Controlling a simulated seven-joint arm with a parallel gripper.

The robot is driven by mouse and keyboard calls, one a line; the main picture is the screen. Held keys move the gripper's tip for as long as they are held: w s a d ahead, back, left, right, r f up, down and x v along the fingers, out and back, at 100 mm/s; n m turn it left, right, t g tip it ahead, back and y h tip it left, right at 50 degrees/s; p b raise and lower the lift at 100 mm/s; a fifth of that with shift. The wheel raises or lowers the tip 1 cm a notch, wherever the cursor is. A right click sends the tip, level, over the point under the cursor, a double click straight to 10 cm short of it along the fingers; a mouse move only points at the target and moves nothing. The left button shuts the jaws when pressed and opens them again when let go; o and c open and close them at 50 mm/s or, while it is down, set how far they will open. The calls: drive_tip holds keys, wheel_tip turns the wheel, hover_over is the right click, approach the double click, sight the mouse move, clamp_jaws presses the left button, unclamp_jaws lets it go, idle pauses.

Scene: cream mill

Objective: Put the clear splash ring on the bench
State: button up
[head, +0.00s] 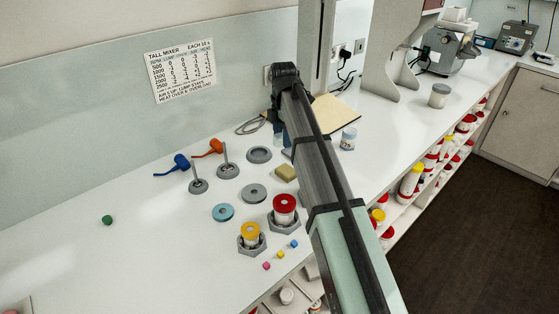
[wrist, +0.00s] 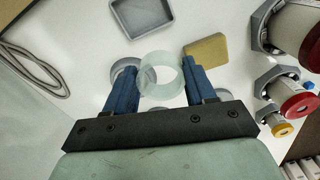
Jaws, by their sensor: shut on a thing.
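The clear splash ring (wrist: 160,76) is a short, see-through, pale tube. In the wrist view it sits between the blue fingertips of my gripper (wrist: 156,86), which is shut on it. The ring appears held over the white bench (wrist: 75,95); its height above the surface is hard to tell. A grey round piece shows partly behind the left finger and ring. In the head view the bench (head: 130,255) runs along the wall, and my arm hides most of the gripper and ring.
A yellow sponge (wrist: 207,50) and grey tray (wrist: 142,16) lie close to the ring. Red-capped (head: 284,207) and yellow-capped (head: 249,234) jars stand in hex holders. A blue disc (head: 223,212) and small cubes lie nearby. The bench's left part is mostly clear, with a green ball (head: 107,220).

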sight(282, 161)
drive_tip(key=shift+f, duration=3.55)
drive_tip(key=shift+f, duration=0.15)
drive_tip(key=o, duration=0.8)
wheel_tip(282, 161, up, 12)
drive_tip(key=shift+r, duration=0.15)
